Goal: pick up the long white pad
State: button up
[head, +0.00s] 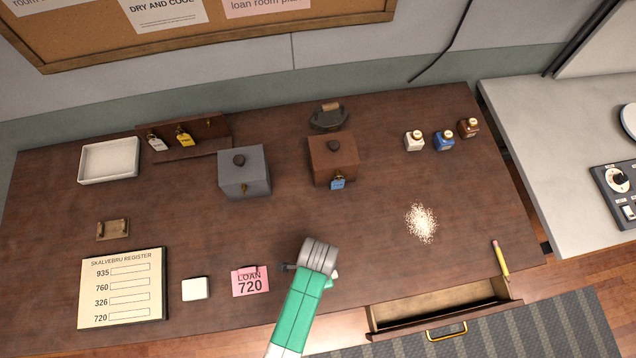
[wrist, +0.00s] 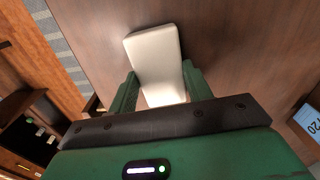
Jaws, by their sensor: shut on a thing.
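The long white pad (wrist: 155,55) is between the two green fingers of my gripper (wrist: 160,80) in the wrist view. The fingers press on its long sides, and its far end sticks out past them over the dark wood. In the head view my gripper (head: 331,280) is low over the front middle of the table, left of the open drawer. My arm hides most of the pad there; only a small white bit (head: 335,274) shows. I cannot tell whether the pad touches the table.
A small white square block (head: 195,289) and a pink loan card (head: 250,281) lie left of my gripper. A grey box (head: 244,177) and a brown box (head: 333,163) stand behind. The open drawer (head: 440,306) juts out at front right. White grains (head: 421,223) lie right.

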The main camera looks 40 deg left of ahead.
notch_tip(320, 180, up, 4)
jog(key=shift+f, duration=0.1)
jog(key=s+a, duration=0.1)
jog(key=s, duration=0.4)
jog(key=s+a, duration=0.2)
jog(key=s, duration=0.3)
jog(key=s+a+r, duration=0.1)
jog(key=s+a, duration=0.1)
jog(key=s, duration=0.3)
jog(key=shift+a+r, duration=0.1)
jog(key=shift+a, duration=0.05)
